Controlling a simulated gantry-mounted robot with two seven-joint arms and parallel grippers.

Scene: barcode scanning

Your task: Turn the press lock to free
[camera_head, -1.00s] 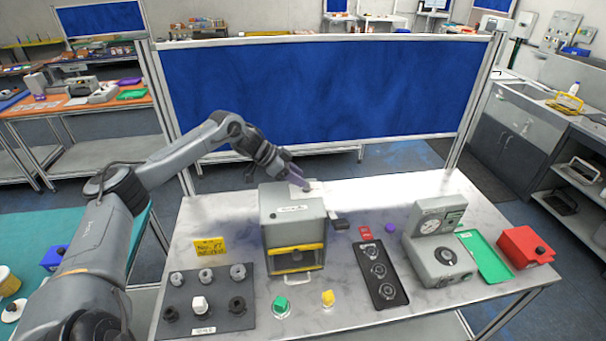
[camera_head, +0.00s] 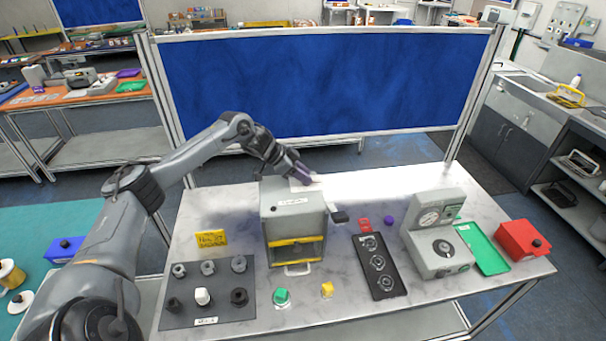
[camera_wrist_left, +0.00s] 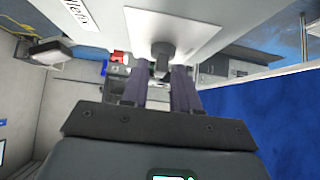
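The press (camera_head: 290,215) is a grey box with a yellow bar across its front opening, on the marble-topped table. In the left wrist view, a dark round knob with a short stem (camera_wrist_left: 163,50) stands out from a pale plate (camera_wrist_left: 185,28) beside a labelled grey surface. My left gripper (camera_head: 305,179) is at the back right top of the press. In the left wrist view its purple fingers (camera_wrist_left: 160,75) are apart, with the knob's stem at or between their tips. I cannot tell whether they touch it. My right gripper is not in view.
A dark handle (camera_head: 340,217) juts right of the press. A knob board (camera_head: 225,318) lies at front left, green (camera_head: 281,296) and yellow (camera_head: 327,290) knobs in front. A black tray (camera_head: 388,285), grey gauge device (camera_head: 432,240), green tray (camera_head: 492,262) and red box (camera_head: 520,240) stand right.

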